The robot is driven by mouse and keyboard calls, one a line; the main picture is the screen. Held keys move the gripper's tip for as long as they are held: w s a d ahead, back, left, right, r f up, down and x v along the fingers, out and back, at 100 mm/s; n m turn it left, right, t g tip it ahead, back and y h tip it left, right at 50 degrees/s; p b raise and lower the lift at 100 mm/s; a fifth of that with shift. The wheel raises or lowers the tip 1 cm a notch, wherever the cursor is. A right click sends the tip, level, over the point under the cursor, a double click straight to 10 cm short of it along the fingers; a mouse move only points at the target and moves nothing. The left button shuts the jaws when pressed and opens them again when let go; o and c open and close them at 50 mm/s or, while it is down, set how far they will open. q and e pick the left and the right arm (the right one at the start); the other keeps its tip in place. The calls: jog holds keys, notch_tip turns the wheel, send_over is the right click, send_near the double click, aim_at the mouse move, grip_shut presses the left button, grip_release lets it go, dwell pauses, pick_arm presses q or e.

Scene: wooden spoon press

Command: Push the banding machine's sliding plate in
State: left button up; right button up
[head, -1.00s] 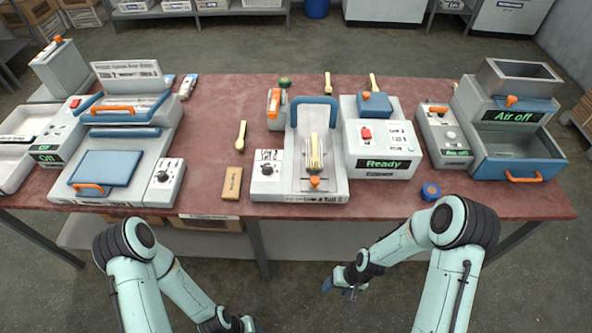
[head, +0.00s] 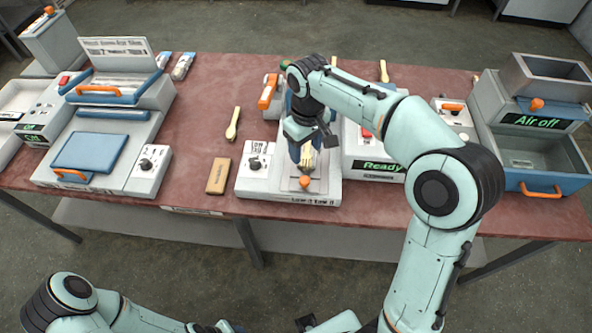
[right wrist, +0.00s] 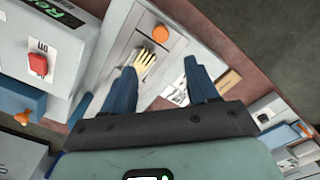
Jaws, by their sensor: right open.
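The banding machine (head: 329,200) stands at the middle of the table's front edge. Its pale sliding plate (head: 319,186) carries a bundle of wooden spoons (head: 308,163) and has an orange knob (head: 305,183) at its front. My right gripper (head: 301,152) is over the machine, behind the knob, and hides part of the bundle and the blue arch. In the right wrist view its blue fingers (right wrist: 160,74) are apart with nothing between them; the spoons and the orange knob (right wrist: 162,33) show beyond. My left gripper (head: 213,327) is mostly cut off at the bottom edge.
A box reading "Ready" (head: 376,166) adjoins the machine on the right. A wooden block (head: 217,176) and a loose spoon (head: 233,124) lie to its left. A blue-lidded machine (head: 90,152) stands further left, an "Air off" machine (head: 545,150) at far right.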

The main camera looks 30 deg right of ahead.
aim_at(305, 179)
notch_tip(305, 179, down, 13)
jog(key=shift+s+f+b, duration=0.1)
jog(key=shift+s+b, duration=0.05)
jog(key=shift+b, duration=0.55)
pick_arm(q)
jog(key=shift+s+f, duration=0.65)
jog(key=shift+f, duration=0.3)
pick_arm(e)
grip_shut()
